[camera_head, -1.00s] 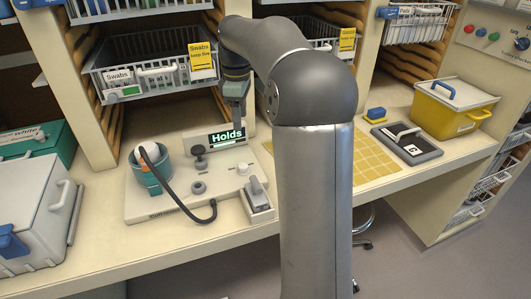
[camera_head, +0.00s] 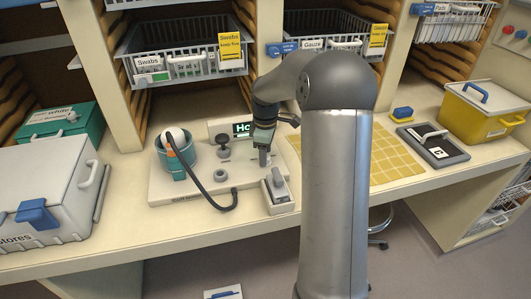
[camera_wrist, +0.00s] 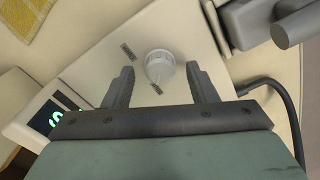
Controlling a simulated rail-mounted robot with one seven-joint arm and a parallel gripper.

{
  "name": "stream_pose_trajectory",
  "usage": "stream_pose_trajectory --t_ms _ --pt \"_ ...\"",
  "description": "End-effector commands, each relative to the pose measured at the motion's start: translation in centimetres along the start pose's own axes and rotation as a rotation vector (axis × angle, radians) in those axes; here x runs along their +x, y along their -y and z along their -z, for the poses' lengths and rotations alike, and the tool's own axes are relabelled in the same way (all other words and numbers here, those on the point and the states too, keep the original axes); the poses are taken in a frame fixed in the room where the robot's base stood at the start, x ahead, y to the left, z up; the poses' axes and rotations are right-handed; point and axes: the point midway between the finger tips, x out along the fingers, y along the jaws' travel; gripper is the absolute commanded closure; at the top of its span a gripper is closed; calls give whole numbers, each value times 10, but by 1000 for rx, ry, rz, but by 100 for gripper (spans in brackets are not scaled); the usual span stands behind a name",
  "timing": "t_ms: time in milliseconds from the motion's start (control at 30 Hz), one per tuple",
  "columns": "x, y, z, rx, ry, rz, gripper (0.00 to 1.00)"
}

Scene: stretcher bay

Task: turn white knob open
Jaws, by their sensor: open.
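The white knob (camera_wrist: 159,66) shows in the wrist view as a small round cap with a ridge on the pale device panel (camera_wrist: 185,38). Two short grey marks (camera_wrist: 127,52) lie near it. My gripper (camera_wrist: 161,71) is open and points at the panel, with one finger on each side of the knob in the picture. I see no contact, and cannot tell whether the fingertips reach down around it. In the head view my gripper (camera_head: 264,157) is low over the right part of the device (camera_head: 165,188) and hides the knob.
A lit display (camera_head: 241,129) stands behind, partly covered by my gripper. A grey lever block (camera_head: 278,188) is close at the right. Dark knobs (camera_head: 223,147), a black cable (camera_head: 207,192) and a teal cup (camera_head: 178,158) are left. Wire baskets (camera_head: 180,50) hang above.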

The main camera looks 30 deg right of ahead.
Motion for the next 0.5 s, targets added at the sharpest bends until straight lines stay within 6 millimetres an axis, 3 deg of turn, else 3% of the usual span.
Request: stream_pose_trajectory --t_ms 400,500 --pt "9 0 0 -1 0 -1 48" --pt "9 0 0 -1 0 -1 76"
